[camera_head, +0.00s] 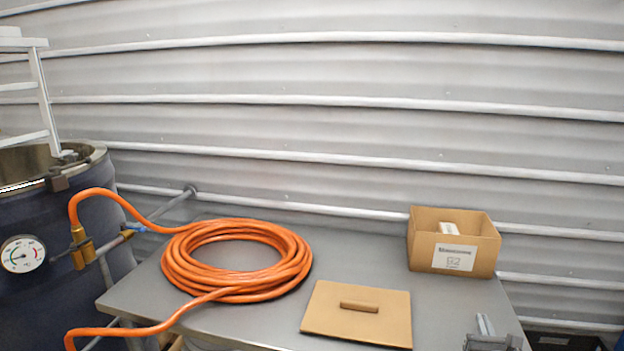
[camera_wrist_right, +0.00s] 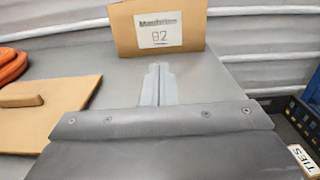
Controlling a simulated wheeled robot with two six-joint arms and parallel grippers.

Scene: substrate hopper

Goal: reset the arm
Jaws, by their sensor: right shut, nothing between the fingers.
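My right gripper (camera_head: 486,328) shows at the bottom right of the head view, over the front right part of the grey table (camera_head: 350,255). In the right wrist view its two fingers (camera_wrist_right: 158,84) are together with nothing between them. My left gripper is in neither view.
The open cardboard box (camera_head: 453,255) stands at the table's back right. A flat tan lid (camera_head: 330,318) with a handle lies at the front. A coiled orange hose (camera_head: 236,290) lies left, running to a dark blue drum (camera_head: 40,305) with a dial gauge (camera_head: 22,254).

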